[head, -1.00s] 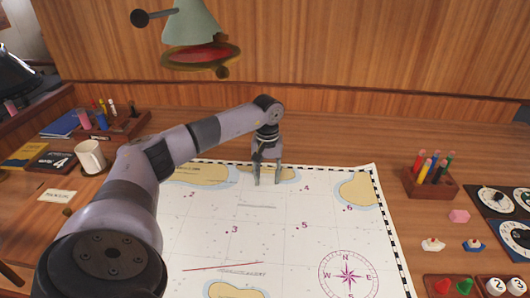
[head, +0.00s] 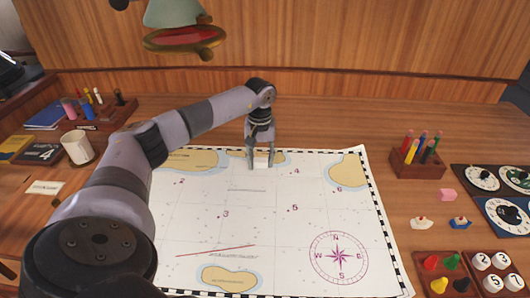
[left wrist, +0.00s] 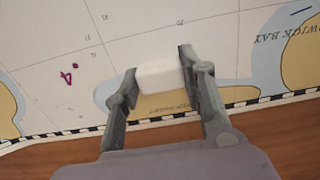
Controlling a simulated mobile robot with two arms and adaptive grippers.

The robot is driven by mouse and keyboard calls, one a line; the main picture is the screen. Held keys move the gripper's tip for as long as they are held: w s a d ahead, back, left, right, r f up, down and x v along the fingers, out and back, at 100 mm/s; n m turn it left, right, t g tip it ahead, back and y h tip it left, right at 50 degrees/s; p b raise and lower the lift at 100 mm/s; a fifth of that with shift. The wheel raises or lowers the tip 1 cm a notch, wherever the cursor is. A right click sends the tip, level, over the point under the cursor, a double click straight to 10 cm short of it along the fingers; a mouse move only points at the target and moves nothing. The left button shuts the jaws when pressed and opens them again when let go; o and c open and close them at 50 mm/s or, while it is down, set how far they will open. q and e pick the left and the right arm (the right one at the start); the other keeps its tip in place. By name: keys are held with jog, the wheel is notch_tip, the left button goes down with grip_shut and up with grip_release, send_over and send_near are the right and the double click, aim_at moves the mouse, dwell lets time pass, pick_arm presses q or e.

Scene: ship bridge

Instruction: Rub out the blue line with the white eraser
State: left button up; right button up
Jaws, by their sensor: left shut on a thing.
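The white eraser (head: 261,164) is a small white block between the fingertips of my left gripper (head: 260,166), at the far edge of the chart (head: 200,215). In the left wrist view the eraser (left wrist: 161,77) sits between both fingers of my left gripper (left wrist: 158,68), over a beige and pale-blue coast. I cannot tell whether it touches the paper. My right gripper is out of view.
A pen holder (head: 416,162), a pink block (head: 447,194), small boats (head: 421,223), a tray of coloured pieces (head: 442,275) and dials (head: 508,214) stand on the right. A mug (head: 78,149), books and a pen rack stand left. A lamp (head: 180,25) hangs above.

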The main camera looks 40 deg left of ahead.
aim_at(232, 170)
pick_arm(q)
jog(key=shift+s+a, duration=0.4)
jog(key=shift+s, duration=0.15)
jog(key=shift+s+a, duration=0.75)
jog(key=shift+s, duration=0.2)
jog(key=shift+s+a, duration=0.75)
jog(key=shift+s, duration=0.2)
jog(key=shift+s+a+b, duration=0.4)
jog(key=shift+s+a, duration=0.35)
jog(key=shift+s, duration=0.3)
